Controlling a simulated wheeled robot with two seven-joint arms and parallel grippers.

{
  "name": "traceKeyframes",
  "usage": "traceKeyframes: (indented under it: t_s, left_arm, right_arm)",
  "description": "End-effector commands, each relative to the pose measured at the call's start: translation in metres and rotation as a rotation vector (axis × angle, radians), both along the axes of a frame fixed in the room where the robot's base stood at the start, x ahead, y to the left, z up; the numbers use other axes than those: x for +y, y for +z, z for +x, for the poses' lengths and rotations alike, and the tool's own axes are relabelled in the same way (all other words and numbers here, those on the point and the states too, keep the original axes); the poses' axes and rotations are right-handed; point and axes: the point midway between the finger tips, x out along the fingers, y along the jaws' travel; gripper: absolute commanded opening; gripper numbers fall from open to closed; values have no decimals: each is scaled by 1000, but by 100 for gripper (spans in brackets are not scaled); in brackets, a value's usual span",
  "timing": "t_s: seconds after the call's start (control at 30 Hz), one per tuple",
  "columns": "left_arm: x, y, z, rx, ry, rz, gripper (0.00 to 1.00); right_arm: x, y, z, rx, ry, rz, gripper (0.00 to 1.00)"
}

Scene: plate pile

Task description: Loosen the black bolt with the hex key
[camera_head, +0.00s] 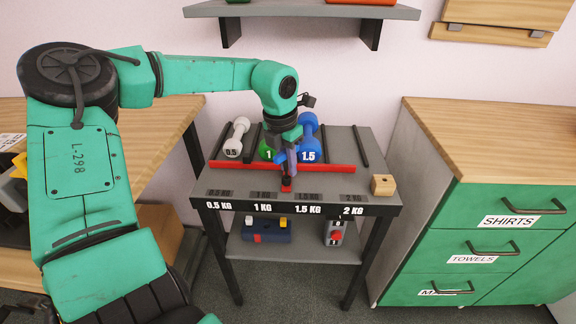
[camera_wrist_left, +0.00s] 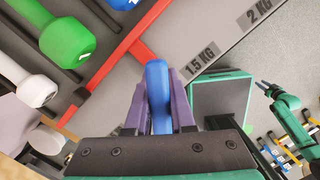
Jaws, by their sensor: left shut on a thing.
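My left gripper (camera_head: 285,160) is over the middle front of the rack top. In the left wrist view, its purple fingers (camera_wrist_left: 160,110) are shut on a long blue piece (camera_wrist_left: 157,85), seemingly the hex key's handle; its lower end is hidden. A small black piece (camera_head: 287,181), seemingly the bolt, shows on the red stub of the red rail (camera_head: 335,167), just below the gripper. I cannot tell whether the key sits in it. My right gripper (camera_wrist_left: 263,87) seems to show small in the left wrist view, its jaws too small to read.
White (camera_head: 237,137), green (camera_head: 266,150) and blue (camera_head: 308,138) dumbbells lie on the rack behind the red rail, close to the gripper. A wooden block (camera_head: 383,185) is at the rack's right. A green drawer cabinet (camera_head: 500,205) stands to the right.

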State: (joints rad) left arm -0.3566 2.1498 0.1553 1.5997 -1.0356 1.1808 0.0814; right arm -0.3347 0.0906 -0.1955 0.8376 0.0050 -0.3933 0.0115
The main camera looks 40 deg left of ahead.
Motion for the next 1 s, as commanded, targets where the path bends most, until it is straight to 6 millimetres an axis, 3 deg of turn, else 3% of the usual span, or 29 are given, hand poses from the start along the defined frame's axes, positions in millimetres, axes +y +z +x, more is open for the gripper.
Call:
traceKeyframes:
  t_s: [1.0]
  left_arm:
    - [1, -2, -1, 1, 503, 1, 0]
  right_arm:
    - [14, 15, 55, -8, -29, 12, 38]
